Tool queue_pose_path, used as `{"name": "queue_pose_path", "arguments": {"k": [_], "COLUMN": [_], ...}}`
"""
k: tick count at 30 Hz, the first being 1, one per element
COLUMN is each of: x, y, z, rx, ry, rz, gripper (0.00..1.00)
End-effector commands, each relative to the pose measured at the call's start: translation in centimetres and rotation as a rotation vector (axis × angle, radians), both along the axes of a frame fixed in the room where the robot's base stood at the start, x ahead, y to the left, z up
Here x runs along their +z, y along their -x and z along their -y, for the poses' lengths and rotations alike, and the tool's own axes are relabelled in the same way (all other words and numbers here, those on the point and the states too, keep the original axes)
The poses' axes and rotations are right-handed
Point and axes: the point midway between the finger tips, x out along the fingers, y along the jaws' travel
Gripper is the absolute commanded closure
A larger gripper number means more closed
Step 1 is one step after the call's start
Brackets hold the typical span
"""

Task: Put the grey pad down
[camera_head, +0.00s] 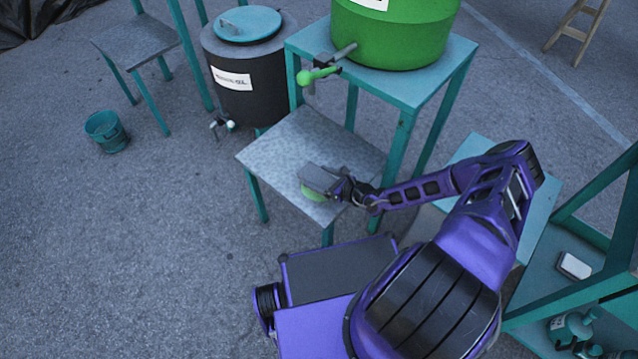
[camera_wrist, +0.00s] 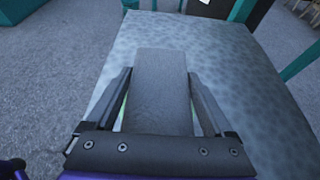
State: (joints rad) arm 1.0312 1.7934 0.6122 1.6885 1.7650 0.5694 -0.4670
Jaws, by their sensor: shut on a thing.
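The grey pad (camera_head: 318,178) is a flat, dark grey slab with its long side pointing away from my wrist. My gripper (camera_head: 338,186) is shut on it, with one finger along each long side, as the wrist view shows around the pad (camera_wrist: 160,72). The pad is over the small table with a mottled grey top (camera_head: 290,150), near its front right part. Something light green (camera_head: 313,194) shows just under the pad; I cannot tell whether it is part of the pad. I cannot tell whether the pad touches the top.
A green tank (camera_head: 395,35) with a tap (camera_head: 318,75) stands on a teal stand behind the table. A dark barrel (camera_head: 252,85) with a teal lid stands at the back left. A teal bucket (camera_head: 106,132) is on the floor. The left of the tabletop is bare.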

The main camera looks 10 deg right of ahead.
Motion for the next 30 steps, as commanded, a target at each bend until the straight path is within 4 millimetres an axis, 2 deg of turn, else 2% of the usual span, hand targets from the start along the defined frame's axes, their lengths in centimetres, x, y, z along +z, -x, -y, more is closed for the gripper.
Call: {"name": "queue_pose_path", "arguments": {"k": [1, 4, 16, 17, 18, 19, 28, 30], "x": [-1.2, -2.4, -2.9, -2.8, -2.8, -2.8, -2.2, -2.0], "y": [0.0, 0.0, 0.0, 0.0, 0.0, 0.0, 0.0, 0.6], "z": [0.0, -0.1, 0.0, 0.0, 0.0, 0.0, 0.0, 0.5], "rx": [0.0, 0.001, 0.001, 0.0, 0.0, 0.0, 0.0, -0.001], "ry": [-0.001, 0.0, 0.0, 0.0, 0.0, 0.0, 0.0, 0.001], "rz": [-0.001, 0.0, 0.0, 0.0, 0.0, 0.0, 0.0, -0.001], "gripper": [0.7, 0.7, 0.7, 0.1, 0.02, 0.0, 0.0, 0.0]}}
